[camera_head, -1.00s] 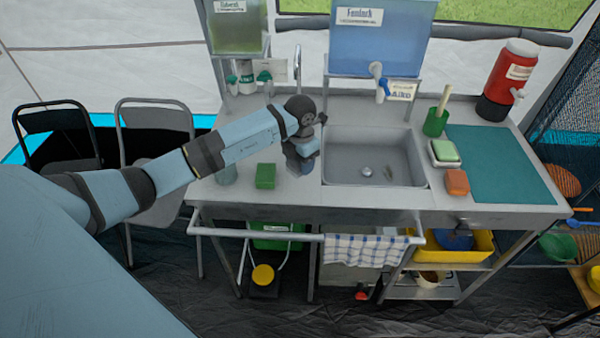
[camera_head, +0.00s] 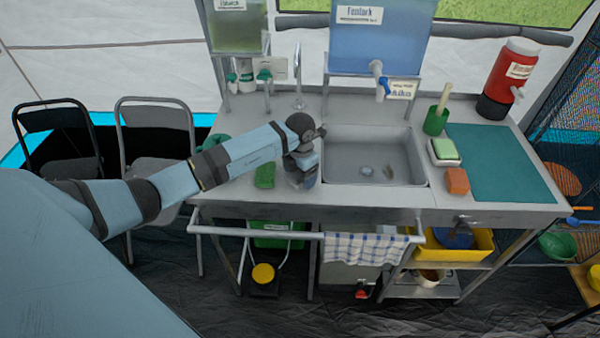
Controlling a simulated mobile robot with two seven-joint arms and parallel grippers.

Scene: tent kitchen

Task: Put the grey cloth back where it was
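I cannot make out a grey cloth in this view. My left gripper (camera_head: 303,182) points down at the left edge of the grey sink (camera_head: 345,170), over the steel counter (camera_head: 330,205). Its fingers are small and partly hidden by my wrist, so I cannot tell whether they are open or hold anything. A blue-and-white checked towel (camera_head: 362,249) hangs on the front rail (camera_head: 290,235). My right gripper is out of view.
A green block (camera_head: 265,176) is partly covered by my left arm. A green item (camera_head: 214,142) shows behind it. Right of the sink are a green holder (camera_head: 435,122), a soap dish (camera_head: 443,152), an orange-brown block (camera_head: 457,181) and a bare teal mat (camera_head: 500,165).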

